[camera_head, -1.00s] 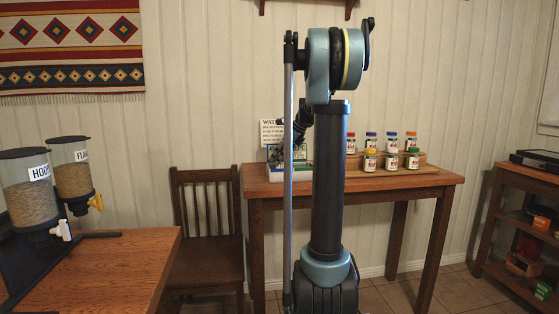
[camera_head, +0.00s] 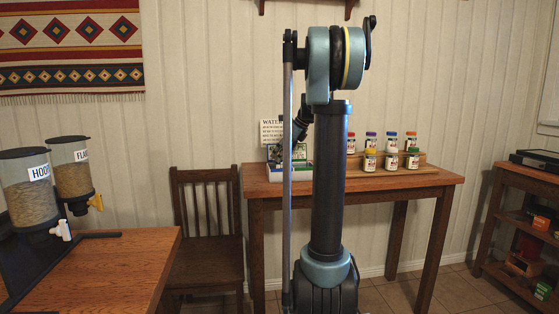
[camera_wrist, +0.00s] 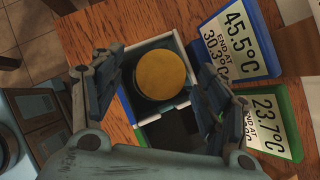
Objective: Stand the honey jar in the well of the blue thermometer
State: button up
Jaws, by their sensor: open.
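The honey jar (camera_wrist: 161,74) shows in the wrist view as a round amber-yellow top seen from above. It appears upright within the upper well of the white two-well tray (camera_wrist: 188,38), beside the blue thermometer (camera_wrist: 276,67) reading 45.5°C. I cannot tell whether its base rests on the well floor. My gripper (camera_wrist: 158,76) is open, with one finger on either side of the jar. The lower well looks dark and empty, beside the green thermometer (camera_wrist: 293,149) reading 23.7°C.
The tray stands on a wooden table (camera_head: 400,183) against the wall. Several small jars with coloured lids (camera_head: 391,143) stand on a stepped rack to the right. A chair (camera_head: 205,220) is left of the table. Two dispensers (camera_head: 72,168) stand on the near left counter.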

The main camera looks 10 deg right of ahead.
jog(key=v, duration=1)
jog(key=s+a+f+n+h, duration=0.1)
jog(key=s+a+f+n, duration=0.1)
jog(key=s+f+n, duration=0.35)
jog(key=s+a+f+n+g+h, duration=0.1)
jog(key=s+a+f+n, duration=0.15)
jog(key=s, duration=0.65)
jog(key=s+a+f+n+h, duration=0.1)
jog(key=s+a+f+n, duration=0.1)
jog(key=s+f+n, duration=0.45)
jog(key=s+d+f+n+h, duration=0.1)
jog(key=s+f+n+h, duration=0.1)
jog(key=s+f+n, duration=0.8)
jog(key=s+f, duration=0.7)
jog(key=s, duration=0.2)
jog(key=shift+s+d+f, duration=0.15)
jog(key=shift+s+f, duration=0.15)
jog(key=shift+s, duration=0.05)
jog(key=shift+n, duration=0.25)
jog(key=shift+w+f, duration=0.2)
jog(key=shift+w, duration=0.3)
